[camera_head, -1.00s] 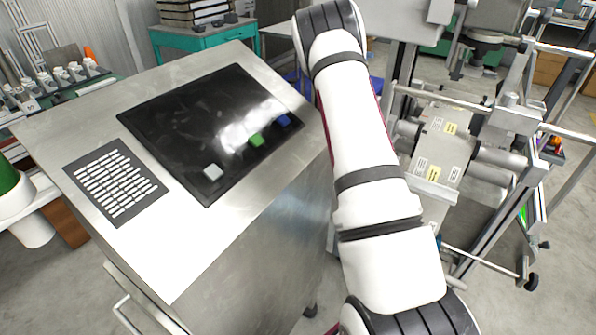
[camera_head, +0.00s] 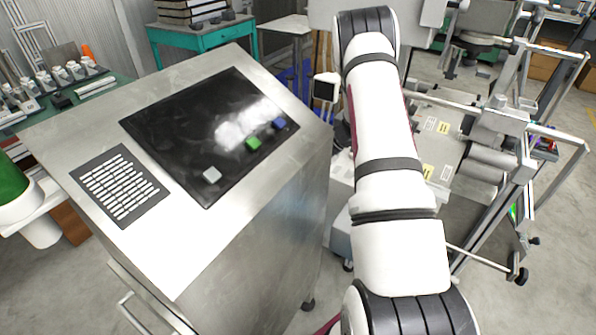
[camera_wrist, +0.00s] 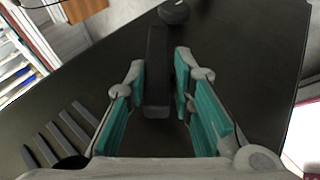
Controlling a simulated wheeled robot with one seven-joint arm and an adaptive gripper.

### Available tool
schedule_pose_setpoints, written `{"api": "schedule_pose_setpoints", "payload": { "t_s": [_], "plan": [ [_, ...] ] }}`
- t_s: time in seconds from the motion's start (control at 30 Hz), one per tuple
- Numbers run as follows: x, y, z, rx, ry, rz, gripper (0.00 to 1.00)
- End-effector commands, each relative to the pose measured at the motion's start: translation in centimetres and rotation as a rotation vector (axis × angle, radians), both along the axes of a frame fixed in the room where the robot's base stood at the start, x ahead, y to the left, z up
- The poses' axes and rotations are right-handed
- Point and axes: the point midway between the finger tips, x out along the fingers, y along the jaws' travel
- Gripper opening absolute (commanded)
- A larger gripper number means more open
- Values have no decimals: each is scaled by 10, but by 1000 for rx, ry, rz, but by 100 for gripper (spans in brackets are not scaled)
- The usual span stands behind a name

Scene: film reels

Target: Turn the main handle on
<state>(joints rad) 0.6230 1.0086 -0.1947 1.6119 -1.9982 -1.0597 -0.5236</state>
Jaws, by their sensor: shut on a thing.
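In the wrist view, the main handle (camera_wrist: 156,98) is a black upright bar on a dark panel (camera_wrist: 245,60). My gripper (camera_wrist: 161,75) has its teal-padded fingers on both sides of the bar and is shut on it. In the head view, my white arm reaches away from the camera. The gripper and the handle cannot be made out there. I cannot tell from these frames which way the handle is set.
A round black knob (camera_wrist: 174,12) sits just beyond the handle. Dark slots (camera_wrist: 65,130) lie at the panel's lower left. In the head view, a metal console (camera_head: 250,225) with a black screen stands left of my arm, and a metal-framed machine (camera_head: 490,130) stands right.

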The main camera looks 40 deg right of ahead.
Motion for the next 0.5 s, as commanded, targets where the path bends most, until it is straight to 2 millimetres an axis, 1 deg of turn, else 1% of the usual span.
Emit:
{"api": "schedule_pose_setpoints", "payload": {
  "t_s": [0.03,0.2,0.23,0.3,0.5],
  "plan": [
    [5,3,3,5,-11,1,0],
    [6,3,4,5,-11,1,0],
    [6,3,4,5,-11,1,25],
    [6,3,4,5,-11,1,38],
    [4,2,2,3,-6,0,38]
  ]
}}
